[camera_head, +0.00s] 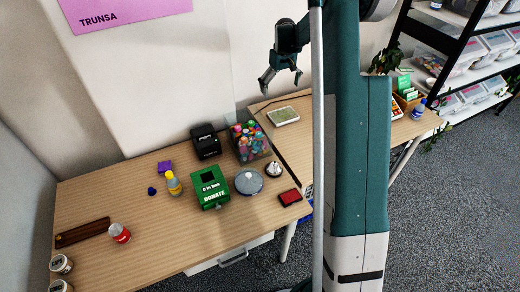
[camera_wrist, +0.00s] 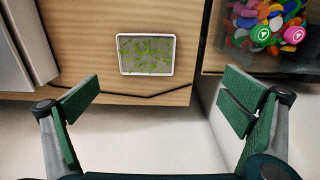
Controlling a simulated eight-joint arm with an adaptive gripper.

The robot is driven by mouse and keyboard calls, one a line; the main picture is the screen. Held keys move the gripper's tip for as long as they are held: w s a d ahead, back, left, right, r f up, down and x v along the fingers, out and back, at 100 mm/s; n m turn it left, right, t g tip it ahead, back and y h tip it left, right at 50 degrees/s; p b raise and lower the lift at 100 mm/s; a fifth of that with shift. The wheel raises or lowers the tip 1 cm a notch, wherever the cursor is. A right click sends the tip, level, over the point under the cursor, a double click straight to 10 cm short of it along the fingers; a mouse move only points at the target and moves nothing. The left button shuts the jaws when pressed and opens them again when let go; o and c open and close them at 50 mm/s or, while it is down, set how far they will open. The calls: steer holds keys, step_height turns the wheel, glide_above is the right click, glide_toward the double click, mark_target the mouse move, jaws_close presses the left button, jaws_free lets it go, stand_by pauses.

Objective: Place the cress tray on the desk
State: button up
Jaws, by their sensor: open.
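The cress tray (camera_head: 283,116) is a small white rectangular tray with green sprigs. It lies flat near the back edge of the right-hand desk (camera_head: 290,148) in the head view. It also shows in the wrist view, where the tray (camera_wrist: 146,54) lies on the wood surface beyond my fingertips. My gripper (camera_head: 281,82) hangs in the air above and behind the tray in the head view. In the wrist view my gripper (camera_wrist: 158,102) has its green-padded fingers spread wide with nothing between them. The gripper and the tray are apart.
A thin dark cable (camera_wrist: 120,96) runs along the desk edge near the tray. Shelves stand right.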

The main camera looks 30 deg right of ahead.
steer(key=s+a+r+t, duration=0.3)
steer(key=s+a+r, duration=1.6)
steer(key=a+r, duration=0.1)
steer(key=s+a+t, duration=0.1)
steer(key=s+a, duration=0.3)
steer(key=s, duration=0.5)
steer(key=s+a+f+t, duration=0.1)
steer(key=s+a, duration=0.4)
steer(key=s, duration=0.4)
steer(key=s+a+f+t, duration=0.1)
steer(key=s+a, duration=0.3)
steer(key=s, duration=0.5)
steer(key=shift+s+a+f+t, duration=0.15)
steer(key=shift+s+a+t, duration=0.1)
steer(key=shift+a+t, duration=0.05)
